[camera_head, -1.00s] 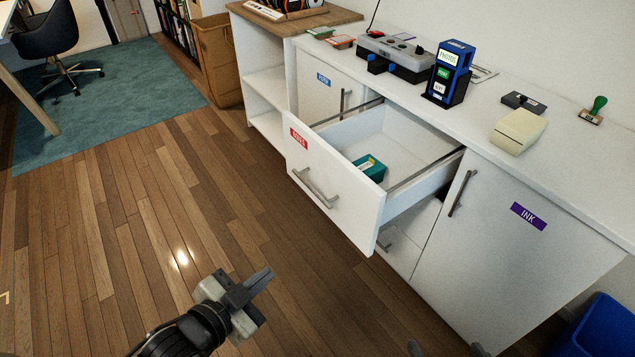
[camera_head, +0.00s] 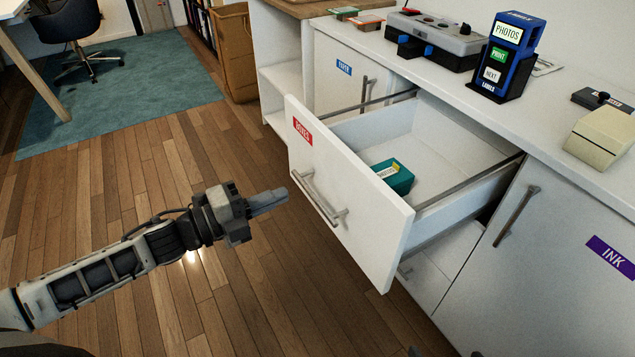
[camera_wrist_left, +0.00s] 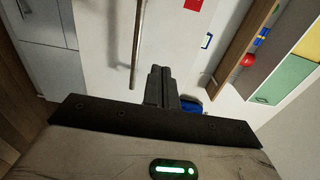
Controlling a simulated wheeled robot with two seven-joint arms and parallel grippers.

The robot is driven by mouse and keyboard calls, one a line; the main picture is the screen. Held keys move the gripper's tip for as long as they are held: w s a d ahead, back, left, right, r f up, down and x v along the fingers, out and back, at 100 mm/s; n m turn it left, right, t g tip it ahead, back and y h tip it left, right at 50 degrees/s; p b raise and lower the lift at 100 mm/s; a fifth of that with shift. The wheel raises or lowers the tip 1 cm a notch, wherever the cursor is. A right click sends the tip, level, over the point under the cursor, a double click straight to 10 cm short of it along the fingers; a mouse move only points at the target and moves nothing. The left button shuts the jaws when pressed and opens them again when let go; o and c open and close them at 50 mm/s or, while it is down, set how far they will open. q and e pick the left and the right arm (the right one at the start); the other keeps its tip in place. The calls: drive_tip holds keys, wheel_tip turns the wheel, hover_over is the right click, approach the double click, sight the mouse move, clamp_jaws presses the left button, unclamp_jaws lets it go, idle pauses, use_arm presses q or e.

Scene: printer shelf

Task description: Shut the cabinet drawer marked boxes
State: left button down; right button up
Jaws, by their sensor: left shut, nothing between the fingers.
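The white drawer with the red boxes label (camera_head: 303,131) stands pulled out of the cabinet. Its front panel (camera_head: 350,190) has a bar handle (camera_head: 320,199). A teal box (camera_head: 395,177) lies inside the drawer. My left gripper (camera_head: 282,196) is shut and empty, just left of the drawer front and apart from it in the head view. In the left wrist view the shut fingers (camera_wrist_left: 161,88) point toward the white front, with the handle (camera_wrist_left: 137,45) to their left and part of the red label (camera_wrist_left: 193,4) above. My right gripper is not clearly in view.
The countertop holds a grey device (camera_head: 437,38), a blue photos label stand (camera_head: 507,55) and a cream box (camera_head: 603,137). The ink door (camera_head: 560,240) is shut at right, and the paper door (camera_head: 340,85) is at left. Open wooden floor (camera_head: 120,190) lies left of the drawer.

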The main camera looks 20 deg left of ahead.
sight(331, 176)
use_arm(q)
drive_tip(key=x, duration=0.9)
drive_tip(key=shift+b, duration=0.4)
use_arm(e)
drive_tip(key=shift+a+f+g, duration=0.2)
drive_tip(key=shift+f+g, duration=0.1)
drive_tip(key=shift+f, duration=0.65)
drive_tip(key=shift+w+r, duration=0.1)
drive_tip(key=shift+w, duration=0.1)
use_arm(q)
drive_tip(key=shift+w, duration=0.1)
